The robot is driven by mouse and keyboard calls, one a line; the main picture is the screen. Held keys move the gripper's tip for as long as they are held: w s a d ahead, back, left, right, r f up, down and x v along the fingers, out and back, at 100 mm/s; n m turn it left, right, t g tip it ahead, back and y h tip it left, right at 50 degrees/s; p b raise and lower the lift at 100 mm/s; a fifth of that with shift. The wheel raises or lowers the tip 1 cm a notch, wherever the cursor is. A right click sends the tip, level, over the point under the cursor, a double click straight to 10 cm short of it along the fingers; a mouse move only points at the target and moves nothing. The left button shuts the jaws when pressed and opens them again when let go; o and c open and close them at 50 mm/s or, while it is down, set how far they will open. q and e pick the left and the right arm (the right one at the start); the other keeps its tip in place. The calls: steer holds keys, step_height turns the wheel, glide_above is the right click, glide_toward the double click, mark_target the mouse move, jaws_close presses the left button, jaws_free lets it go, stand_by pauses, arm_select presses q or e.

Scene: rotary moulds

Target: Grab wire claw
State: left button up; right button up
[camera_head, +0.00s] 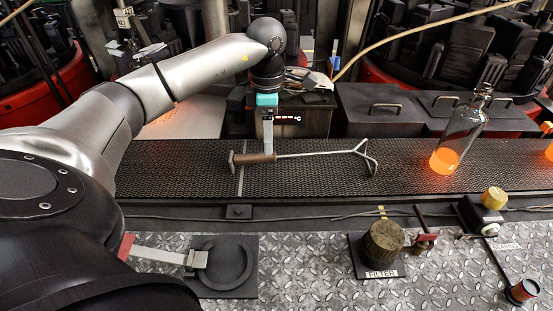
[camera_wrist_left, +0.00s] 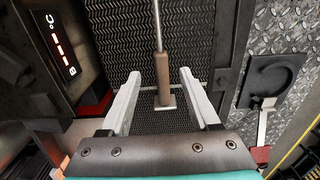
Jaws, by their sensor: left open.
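The wire claw (camera_head: 320,153) lies on the dark mesh conveyor, with a brown wooden handle at its left end and a bent wire hook at its right end. In the left wrist view its brown handle (camera_wrist_left: 161,72) shows between my two fingers, with the metal rod running away from me. My left gripper (camera_head: 267,150) is open, pointing down over the handle; the wrist view shows its fingers (camera_wrist_left: 162,85) one on each side of the handle, apart from it. Whether the fingertips are level with the handle is hard to tell. My right gripper is not seen.
A glass bottle (camera_head: 461,135) with a glowing orange base stands on the conveyor (camera_head: 180,170) to the right. A box with a red display (camera_head: 288,119) stands just behind the gripper. A filter block (camera_head: 383,243) sits on the metal plate in front. The conveyor left of the claw is clear.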

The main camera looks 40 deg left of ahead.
arm_select(q)
steer(key=shift+w+d+f, duration=0.1)
steer(key=shift+d+f, duration=0.05)
steer(key=shift+f, duration=1.45)
steer(key=shift+d+f, duration=0.15)
steer(key=shift+f, duration=1.4)
jaws_close()
steer(key=shift+r, duration=0.1)
